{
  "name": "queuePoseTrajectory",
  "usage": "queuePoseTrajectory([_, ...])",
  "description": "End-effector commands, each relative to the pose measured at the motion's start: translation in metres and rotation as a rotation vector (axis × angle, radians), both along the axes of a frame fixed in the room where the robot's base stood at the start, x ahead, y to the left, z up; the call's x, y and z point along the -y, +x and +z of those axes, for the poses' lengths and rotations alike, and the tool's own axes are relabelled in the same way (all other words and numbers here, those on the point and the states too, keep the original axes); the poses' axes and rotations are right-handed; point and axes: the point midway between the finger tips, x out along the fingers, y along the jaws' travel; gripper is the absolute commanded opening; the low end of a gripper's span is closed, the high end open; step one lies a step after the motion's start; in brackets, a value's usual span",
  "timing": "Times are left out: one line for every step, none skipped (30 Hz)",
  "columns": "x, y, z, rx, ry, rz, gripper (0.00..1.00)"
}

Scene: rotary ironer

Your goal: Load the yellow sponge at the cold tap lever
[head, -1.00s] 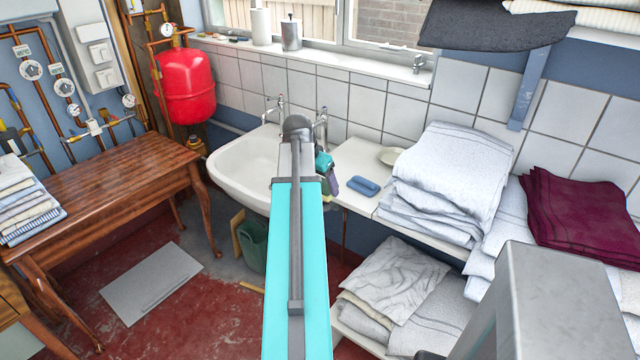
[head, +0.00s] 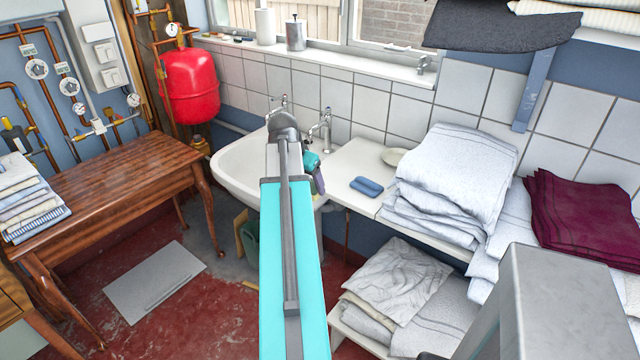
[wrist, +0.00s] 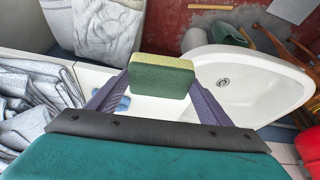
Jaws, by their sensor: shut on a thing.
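My gripper (wrist: 160,92) is shut on the yellow sponge (wrist: 162,75), which has a yellow layer and a dark green layer and sits between the purple fingers. In the wrist view the sponge hangs over the near edge of the white basin and the counter. In the head view my arm hides the sponge; only a bit of the teal and purple gripper (head: 314,172) shows at the basin's right edge. Two chrome taps stand at the basin's back: a right tap (head: 321,131) and a left tap (head: 280,104). I cannot tell which is cold.
The basin (head: 232,172) is empty in the wrist view. A blue folded item (head: 366,187) and a pale dish (head: 393,156) lie on the counter (head: 352,160). Stacked white towels (head: 455,180) stand to the right. A tiled wall (head: 385,105) closes the back.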

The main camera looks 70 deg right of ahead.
Motion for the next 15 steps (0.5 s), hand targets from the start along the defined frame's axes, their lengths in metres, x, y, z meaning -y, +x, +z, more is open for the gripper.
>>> queuePoseTrajectory([-0.009, 0.016, 0.002, 0.0, 0.001, 0.037, 0.55])
queuePoseTrajectory([-0.014, 0.024, 0.003, 0.001, 0.002, 0.057, 0.55])
queuePoseTrajectory([-0.021, 0.036, 0.004, 0.0, 0.003, 0.088, 0.55])
queuePoseTrajectory([-0.026, 0.044, 0.005, 0.0, 0.003, 0.111, 0.55])
queuePoseTrajectory([-0.032, 0.054, 0.006, 0.0, 0.004, 0.135, 0.55])
queuePoseTrajectory([-0.04, 0.065, 0.008, 0.001, 0.005, 0.165, 0.55])
queuePoseTrajectory([-0.046, 0.074, 0.009, 0.0, 0.006, 0.19, 0.55])
queuePoseTrajectory([-0.052, 0.082, 0.01, 0.0, 0.007, 0.211, 0.55])
queuePoseTrajectory([-0.06, 0.094, 0.012, 0.001, 0.008, 0.243, 0.55])
queuePoseTrajectory([-0.067, 0.101, 0.013, 0.001, 0.009, 0.266, 0.55])
queuePoseTrajectory([-0.073, 0.11, 0.014, 0.0, 0.009, 0.29, 0.55])
queuePoseTrajectory([-0.082, 0.12, 0.015, 0.0, 0.01, 0.319, 0.55])
queuePoseTrajectory([-0.089, 0.128, 0.016, 0.0, 0.01, 0.344, 0.55])
queuePoseTrajectory([-0.096, 0.135, 0.017, 0.0, 0.011, 0.366, 0.55])
queuePoseTrajectory([-0.105, 0.146, 0.019, 0.0, 0.012, 0.398, 0.55])
